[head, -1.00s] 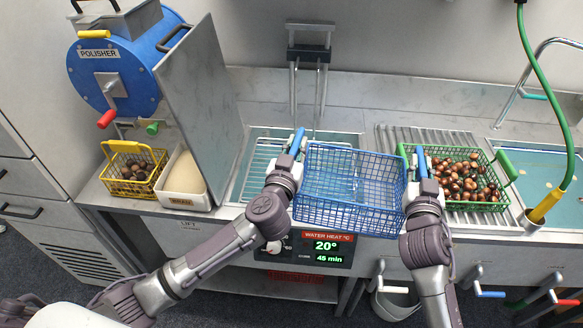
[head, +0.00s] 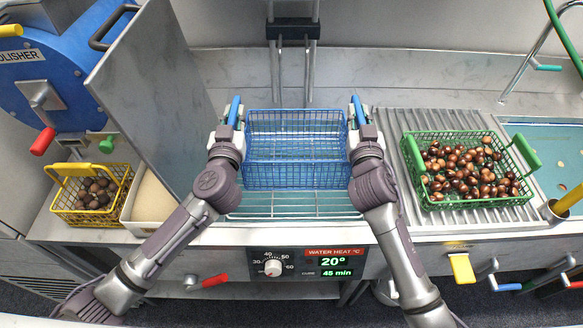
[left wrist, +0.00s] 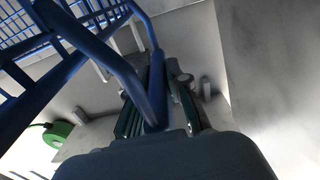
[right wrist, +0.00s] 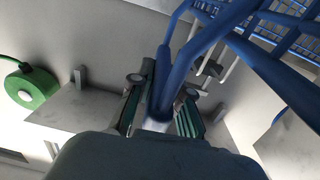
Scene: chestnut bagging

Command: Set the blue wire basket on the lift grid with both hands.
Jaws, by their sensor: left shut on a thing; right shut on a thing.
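The blue wire basket (head: 295,150) hangs level between my two grippers and looks empty. My left gripper (head: 232,115) is shut on its left handle, which also shows between the jaws in the left wrist view (left wrist: 155,95). My right gripper (head: 358,112) is shut on its right handle, also seen in the right wrist view (right wrist: 165,90). The lift grid (head: 290,208) lies in the water basin beneath. Its near wires show in front of the basket; the basket hides the rest. I cannot tell whether the basket touches the grid.
A green basket of chestnuts (head: 466,168) stands on the ribbed drainer (head: 390,150) at right. A yellow basket (head: 92,195), a white tray (head: 150,205) and an upright metal panel (head: 150,100) stand close at left. The lift post (head: 293,60) rises behind.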

